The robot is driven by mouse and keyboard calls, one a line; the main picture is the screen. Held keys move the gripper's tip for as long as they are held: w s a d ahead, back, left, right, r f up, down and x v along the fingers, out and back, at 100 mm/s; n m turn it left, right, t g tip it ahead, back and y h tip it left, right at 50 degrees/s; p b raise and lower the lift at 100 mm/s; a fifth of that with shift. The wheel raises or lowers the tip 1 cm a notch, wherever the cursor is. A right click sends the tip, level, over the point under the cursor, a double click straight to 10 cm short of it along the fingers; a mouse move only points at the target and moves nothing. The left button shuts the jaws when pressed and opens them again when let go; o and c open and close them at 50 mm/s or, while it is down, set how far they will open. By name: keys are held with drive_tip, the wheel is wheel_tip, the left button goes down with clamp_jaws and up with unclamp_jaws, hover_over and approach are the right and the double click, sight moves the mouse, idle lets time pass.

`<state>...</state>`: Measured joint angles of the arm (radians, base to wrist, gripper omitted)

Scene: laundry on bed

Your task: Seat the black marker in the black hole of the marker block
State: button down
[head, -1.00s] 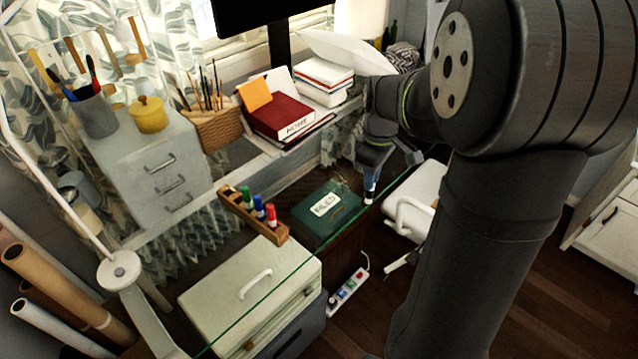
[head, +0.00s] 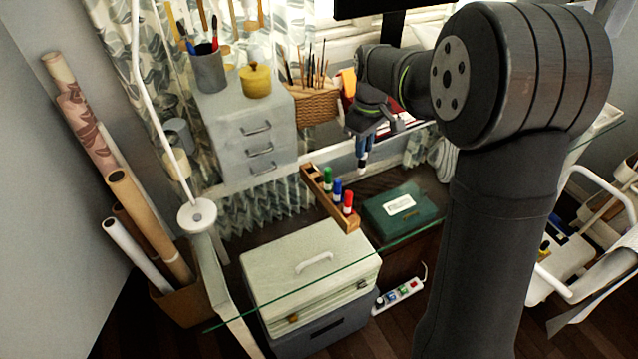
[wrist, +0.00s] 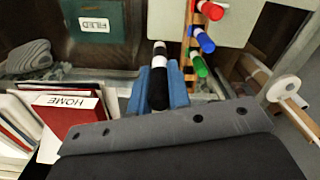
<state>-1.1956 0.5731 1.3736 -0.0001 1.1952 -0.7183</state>
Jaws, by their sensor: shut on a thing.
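My gripper (head: 363,140) is shut on the black marker, its blue fingers around it above the glass desk. In the wrist view the black marker (wrist: 158,88) has a dark body and white bands, and lies between the blue fingers (wrist: 158,92). In the head view only the marker's lower part (head: 362,163) shows below the fingers. The wooden marker block (head: 348,222) stands to the left and nearer, apart from the marker. It holds a green (head: 327,180), a blue (head: 337,190) and a red marker (head: 348,203). Its far end looks empty; I cannot make out the black hole clearly.
A green "FILED" box (head: 400,212) sits right of the block. A grey drawer unit (head: 245,125) with cup and yellow pot stands left. A brush basket (head: 316,105) and the red "HOME" book (wrist: 65,118) are near the gripper. A cream case (head: 310,265) is in front.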

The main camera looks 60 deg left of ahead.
drive_tip(key=shift+s+a+f, duration=1.3)
drive_tip(key=shift+s+f, duration=0.05)
drive_tip(key=shift+f, duration=0.45)
drive_tip(key=shift+s+a+f, duration=1.35)
drive_tip(key=shift+f, duration=0.4)
drive_tip(key=shift+s+a+f, duration=1.3)
drive_tip(key=shift+s+f, duration=0.05)
drive_tip(key=shift+f, duration=0.45)
drive_tip(key=shift+f, duration=0.15)
drive_tip(key=c, duration=1.3)
unclamp_jaws()
drive_tip(key=shift+c, duration=0.2)
wheel_tip(320, 180, up, 12)
drive_tip(key=shift+r, duration=0.2)
drive_tip(key=shift+f, duration=0.15)
